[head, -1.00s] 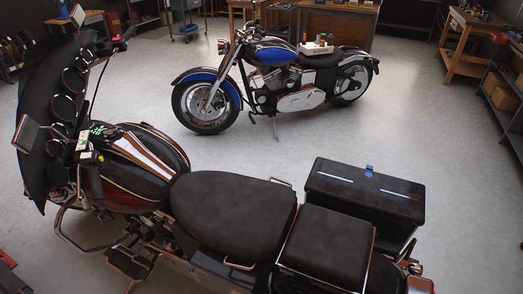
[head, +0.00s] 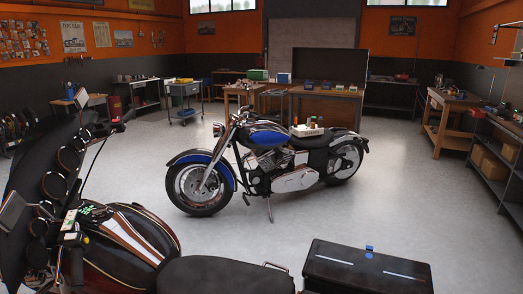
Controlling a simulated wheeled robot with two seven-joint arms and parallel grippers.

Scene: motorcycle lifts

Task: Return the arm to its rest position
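Neither of my arms and neither gripper shows in the head view. The dark motorcycle with the striped tank (head: 122,240) is close in front at the lower left, and its seat (head: 225,277) is cut off by the bottom edge. Its black top case (head: 367,270) is at the lower right with a small blue item (head: 369,251) on it. A blue motorcycle (head: 270,160) stands on its stand in the middle of the floor. A white tray (head: 307,130) with small items rests on its seat.
A wooden workbench (head: 447,112) and a dark shelf with boxes (head: 497,160) line the right side. Workbenches (head: 326,93) and a grey tool cart (head: 183,98) stand at the back. The grey floor (head: 370,205) around the blue motorcycle is clear.

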